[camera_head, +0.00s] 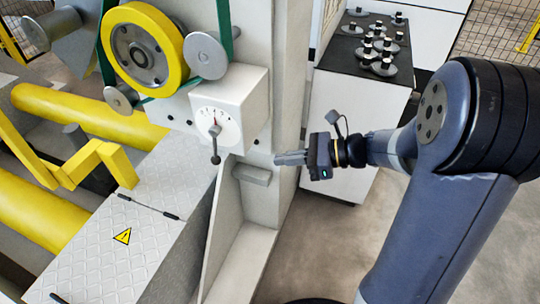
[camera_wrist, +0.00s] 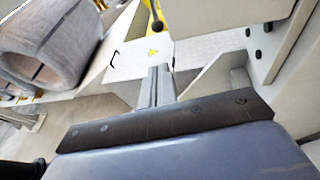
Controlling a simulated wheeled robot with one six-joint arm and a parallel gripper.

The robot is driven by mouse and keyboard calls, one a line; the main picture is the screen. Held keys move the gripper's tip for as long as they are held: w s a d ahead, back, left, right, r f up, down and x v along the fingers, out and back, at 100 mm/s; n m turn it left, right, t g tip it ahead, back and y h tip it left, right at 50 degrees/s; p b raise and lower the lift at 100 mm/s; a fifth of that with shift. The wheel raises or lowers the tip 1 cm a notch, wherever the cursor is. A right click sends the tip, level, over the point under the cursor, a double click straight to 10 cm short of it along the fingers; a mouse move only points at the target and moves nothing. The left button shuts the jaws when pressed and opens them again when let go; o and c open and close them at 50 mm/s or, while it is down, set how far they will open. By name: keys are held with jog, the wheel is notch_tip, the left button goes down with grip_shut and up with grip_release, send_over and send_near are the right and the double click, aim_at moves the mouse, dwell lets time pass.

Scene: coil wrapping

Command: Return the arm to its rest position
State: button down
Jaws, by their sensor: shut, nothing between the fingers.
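My gripper (camera_head: 290,158) is at the middle of the head view, pointing left, with its fingers together and nothing held. It appears close to the grey block (camera_head: 252,175) on the machine column, but I cannot tell the exact gap. In the wrist view the closed fingers (camera_wrist: 157,86) point away over a dark plate. My blue arm reaches in from the right of the head view. The white control box (camera_head: 228,112) with a dial and a black-knobbed lever (camera_head: 215,145) is on the column, left of and above the gripper.
A yellow wheel (camera_head: 142,48) with a green belt is at the upper left. A white cabinet (camera_head: 345,115) with several knobbed discs on its black top stands behind the gripper. A wrapped coil (camera_wrist: 50,45) shows in the wrist view. Bare floor (camera_head: 325,235) lies below the gripper.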

jog(key=shift+d, duration=0.35)
jog(key=r+b+x, duration=0.1)
jog(key=b+x, duration=0.2)
jog(key=x, duration=1)
jog(key=shift+a+r, duration=0.25)
jog(key=shift+a, duration=0.45)
jog(key=shift+w, duration=0.1)
